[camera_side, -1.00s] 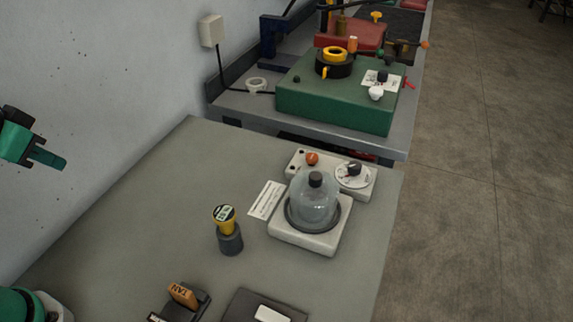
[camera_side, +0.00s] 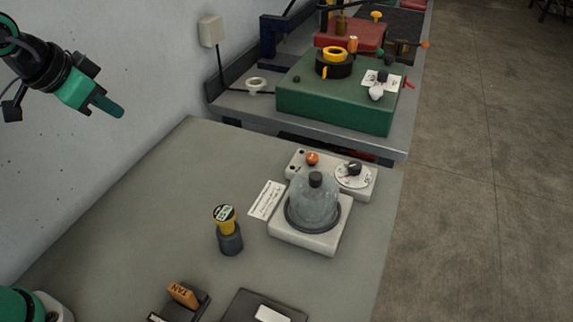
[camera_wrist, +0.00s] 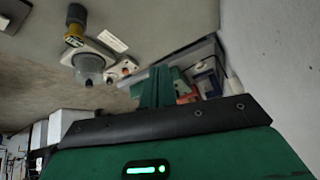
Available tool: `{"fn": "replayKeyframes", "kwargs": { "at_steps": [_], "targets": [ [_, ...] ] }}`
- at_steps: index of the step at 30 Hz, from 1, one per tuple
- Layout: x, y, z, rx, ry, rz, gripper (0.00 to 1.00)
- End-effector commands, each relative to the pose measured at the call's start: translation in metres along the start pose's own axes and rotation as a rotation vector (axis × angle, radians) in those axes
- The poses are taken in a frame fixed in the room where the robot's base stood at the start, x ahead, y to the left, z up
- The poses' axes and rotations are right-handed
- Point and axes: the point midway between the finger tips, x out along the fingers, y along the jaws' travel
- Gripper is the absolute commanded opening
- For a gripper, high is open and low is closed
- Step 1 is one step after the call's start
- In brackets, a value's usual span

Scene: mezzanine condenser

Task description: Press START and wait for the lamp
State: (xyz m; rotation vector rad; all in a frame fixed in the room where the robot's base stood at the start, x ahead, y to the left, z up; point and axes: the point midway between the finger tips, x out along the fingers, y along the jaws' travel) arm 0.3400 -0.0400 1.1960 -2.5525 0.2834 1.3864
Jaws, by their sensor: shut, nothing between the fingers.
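A pale control box (camera_side: 333,180) stands on the near table behind a glass bell jar. It carries a round orange-red button (camera_side: 312,158) on its left and a dial with a black knob (camera_side: 354,170) on its right. I cannot read a START label or make out a lit lamp. The bell jar (camera_side: 313,200) sits on a white base (camera_side: 305,238). It also shows in the wrist view (camera_wrist: 89,64), with the control box (camera_wrist: 122,70) beside it. My gripper (camera_side: 118,108) is shut and empty, high at the left, well apart from the box.
A wooden block marked TAN (camera_side: 183,295) and a dark tray (camera_side: 245,308) are at the front. The table's left part is clear. A green machine (camera_side: 335,105) stands behind.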

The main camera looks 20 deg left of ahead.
Motion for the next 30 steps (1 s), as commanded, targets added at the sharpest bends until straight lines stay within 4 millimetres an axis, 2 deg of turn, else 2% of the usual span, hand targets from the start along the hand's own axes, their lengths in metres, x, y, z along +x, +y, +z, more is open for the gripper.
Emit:
{"fn": "replayKeyframes", "kwargs": {
  "at_steps": [3, 14, 30],
  "targets": [
    [0.012, 0.005, -0.024, 0.057, 0.014, 0.011, 0.00],
    [0.053, 0.024, -0.089, 0.223, 0.068, 0.035, 0.00],
    [0.132, 0.075, -0.169, 0.468, 0.155, 0.066, 0.00]
  ]
}}
